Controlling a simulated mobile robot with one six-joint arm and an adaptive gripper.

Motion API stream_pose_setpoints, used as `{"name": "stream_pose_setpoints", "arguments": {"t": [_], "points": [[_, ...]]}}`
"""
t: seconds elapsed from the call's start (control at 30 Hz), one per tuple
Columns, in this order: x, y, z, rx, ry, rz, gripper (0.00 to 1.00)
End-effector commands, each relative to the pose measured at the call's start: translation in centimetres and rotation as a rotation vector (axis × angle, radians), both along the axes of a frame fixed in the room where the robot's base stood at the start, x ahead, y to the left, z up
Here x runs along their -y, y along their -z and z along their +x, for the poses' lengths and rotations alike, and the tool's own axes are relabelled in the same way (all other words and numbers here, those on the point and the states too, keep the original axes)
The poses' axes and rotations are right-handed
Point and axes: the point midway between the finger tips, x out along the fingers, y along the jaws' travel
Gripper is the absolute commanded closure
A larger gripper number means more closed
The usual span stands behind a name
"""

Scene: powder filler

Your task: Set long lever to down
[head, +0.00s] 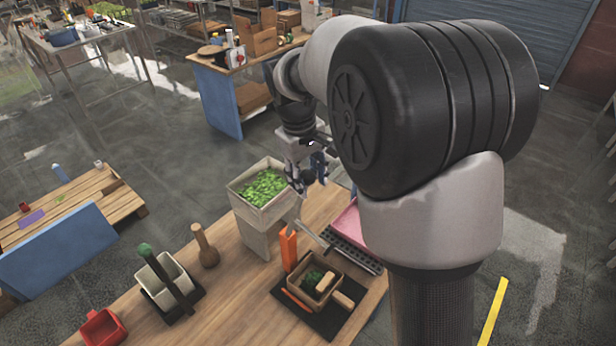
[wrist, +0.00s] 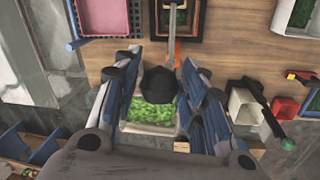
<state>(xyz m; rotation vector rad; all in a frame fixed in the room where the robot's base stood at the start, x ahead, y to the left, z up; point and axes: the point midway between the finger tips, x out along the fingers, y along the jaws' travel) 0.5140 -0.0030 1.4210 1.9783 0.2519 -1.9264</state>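The long lever appears in the wrist view as a grey rod (wrist: 172,22) ending in a large black knob (wrist: 160,84). In the head view a thin grey rod (head: 317,238) slants beside an orange upright (head: 289,250) below my gripper. My gripper (head: 309,184) hangs just right of the filler's hopper. In the wrist view my gripper (wrist: 162,62) is open, with the knob showing between its fingers; I see gaps on both sides, and cannot tell its depth. The hopper (head: 247,204) is a pale box of green material on a pale block (head: 256,240).
A wooden box (head: 326,296) sits on a black mat in front of the filler. A pink tray (head: 350,224) and dark rack (head: 351,254) lie to the right.

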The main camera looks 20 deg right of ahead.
Motion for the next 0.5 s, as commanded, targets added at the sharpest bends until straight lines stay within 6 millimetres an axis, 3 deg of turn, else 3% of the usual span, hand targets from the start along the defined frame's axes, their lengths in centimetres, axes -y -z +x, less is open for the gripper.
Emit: {"name": "stream_pose_setpoints", "arguments": {"t": [0.5], "points": [[-0.02, -0.04, 0.01, 0.001, 0.000, 0.000, 0.99]]}}
